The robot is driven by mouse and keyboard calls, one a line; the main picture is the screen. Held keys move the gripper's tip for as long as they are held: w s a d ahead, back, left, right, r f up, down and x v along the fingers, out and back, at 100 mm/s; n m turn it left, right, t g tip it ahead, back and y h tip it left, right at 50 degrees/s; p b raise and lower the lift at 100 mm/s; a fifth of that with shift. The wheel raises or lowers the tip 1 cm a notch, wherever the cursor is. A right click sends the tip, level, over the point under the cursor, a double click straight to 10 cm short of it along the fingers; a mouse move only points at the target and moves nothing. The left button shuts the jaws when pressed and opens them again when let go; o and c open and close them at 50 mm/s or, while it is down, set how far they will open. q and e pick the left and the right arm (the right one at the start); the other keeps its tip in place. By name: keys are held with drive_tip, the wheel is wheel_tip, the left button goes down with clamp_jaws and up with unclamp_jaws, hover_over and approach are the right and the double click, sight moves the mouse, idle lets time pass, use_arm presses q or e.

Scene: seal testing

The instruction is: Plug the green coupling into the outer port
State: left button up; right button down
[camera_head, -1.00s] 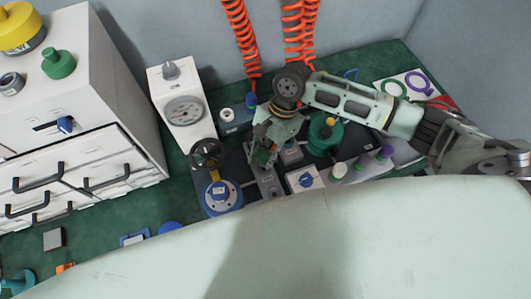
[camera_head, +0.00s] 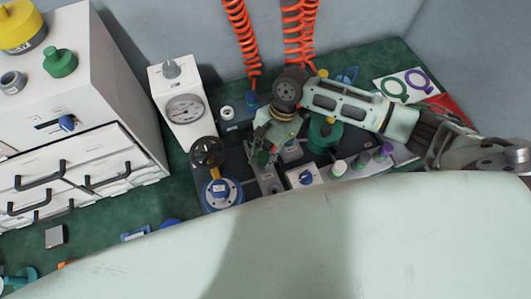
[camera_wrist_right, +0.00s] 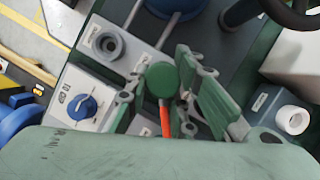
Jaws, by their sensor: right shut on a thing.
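The green coupling (camera_wrist_right: 161,79) is between the fingers of my right gripper (camera_wrist_right: 160,105) in the wrist view, with an orange hose (camera_wrist_right: 165,122) running from it. In the head view my right gripper (camera_head: 265,152) points down over the dark bench fixture, and the coupling shows only as a small green patch. A grey ring-shaped port (camera_wrist_right: 108,44) stands on a light plate, to the left of the coupling in the wrist view and apart from it. I cannot tell whether this is the outer port. My left gripper is not in view.
A valve with a black handwheel (camera_head: 207,152) and blue flange stands left of the gripper. A white gauge box (camera_head: 185,108) is behind it. A blue knob (camera_wrist_right: 83,106) and a white ring fitting (camera_wrist_right: 293,119) are close by. Orange coiled hoses (camera_head: 239,40) hang behind.

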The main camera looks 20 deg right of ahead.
drive_tip(key=shift+f, duration=0.4)
drive_tip(key=c, duration=1.4)
unclamp_jaws()
drive_tip(key=shift+c, duration=0.2)
drive_tip(key=v, duration=1.2)
drive_tip(key=shift+a, duration=0.1)
